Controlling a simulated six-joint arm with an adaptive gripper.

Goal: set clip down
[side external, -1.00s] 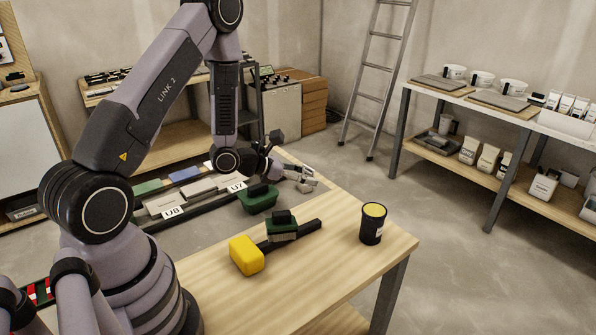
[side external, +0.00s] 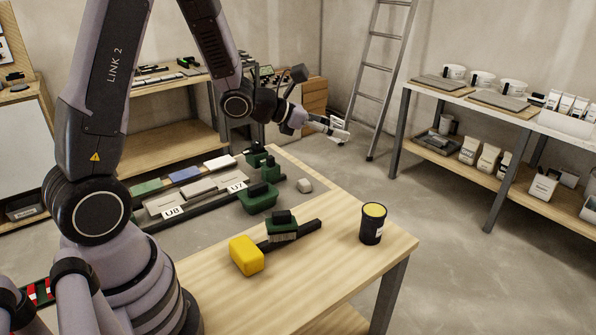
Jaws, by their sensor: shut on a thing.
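My gripper (side external: 338,131) is at the end of my arm, raised above the far end of the wooden workbench (side external: 335,260). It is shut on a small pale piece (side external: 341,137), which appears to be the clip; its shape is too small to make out. The held piece is clear of the bench. A small off-white block (side external: 304,185) lies on the bench below and to the left of my gripper.
Tile samples (side external: 202,187) lie left. The bench's right front is clear.

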